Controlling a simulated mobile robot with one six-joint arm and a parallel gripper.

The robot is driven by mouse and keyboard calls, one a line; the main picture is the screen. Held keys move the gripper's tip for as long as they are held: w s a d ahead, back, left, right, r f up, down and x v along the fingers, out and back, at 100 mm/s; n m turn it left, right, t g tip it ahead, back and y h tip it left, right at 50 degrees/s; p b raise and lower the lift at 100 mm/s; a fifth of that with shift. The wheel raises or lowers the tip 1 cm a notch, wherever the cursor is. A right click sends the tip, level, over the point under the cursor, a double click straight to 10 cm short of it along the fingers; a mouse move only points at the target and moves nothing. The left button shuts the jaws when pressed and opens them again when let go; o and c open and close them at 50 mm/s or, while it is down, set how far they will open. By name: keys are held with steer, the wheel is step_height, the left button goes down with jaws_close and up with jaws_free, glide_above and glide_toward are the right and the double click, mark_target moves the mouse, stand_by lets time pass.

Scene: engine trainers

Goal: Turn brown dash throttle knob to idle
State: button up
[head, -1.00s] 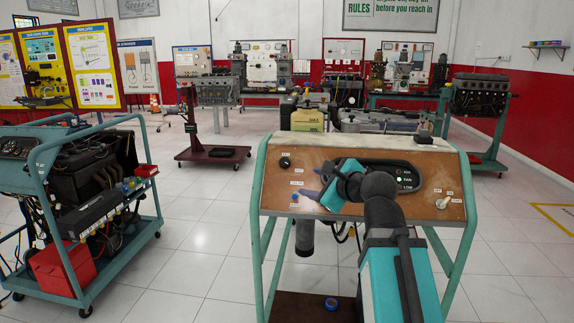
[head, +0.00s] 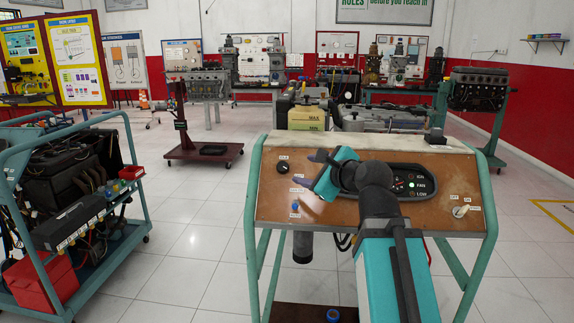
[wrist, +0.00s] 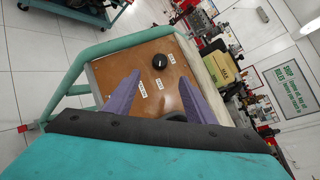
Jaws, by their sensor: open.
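The brown dash (head: 400,215) is a sloped wooden panel on a teal frame. A black round knob (head: 283,168) sits at its upper left, beside small white labels too small to read; I cannot tell for sure that it is the throttle knob. It also shows in the wrist view (wrist: 160,62), just beyond and between the fingertips. My gripper (head: 301,168) is open, its two purple fingers pointing left toward the black knob, apart from it. In the wrist view the open gripper (wrist: 160,78) is empty at its tips. The knob's pointer direction is unclear.
A blue knob (head: 295,208) is below the black one. A dark indicator plate (head: 415,184) with a green light and a pale switch (head: 461,211) are at the right. A yellowish container (head: 307,117) stands behind the dash. Another engine trainer (head: 75,215) stands at left.

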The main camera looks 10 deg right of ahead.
steer(key=shift+a, duration=0.1)
steer(key=shift+w+p, duration=0.35)
steer(key=shift+p, duration=0.2)
steer(key=p, duration=0.5)
glide_toward(282, 166)
steer(key=shift+r+p, duration=0.3)
steer(key=shift+p, duration=0.15)
steer(key=p+x, duration=0.1)
steer(key=p, duration=0.6)
steer(key=shift+w+a+p, duration=0.1)
steer(key=shift+w+p, duration=0.15)
steer(key=shift+p, duration=0.1)
steer(key=p, duration=0.8)
steer(key=shift+w+a+f, duration=0.1)
steer(key=shift+w+f, duration=0.15)
steer(key=shift+f, duration=0.05)
steer(key=shift+p+x, duration=0.3)
steer(key=shift+x, duration=2.55)
steer(key=shift+f, duration=0.15)
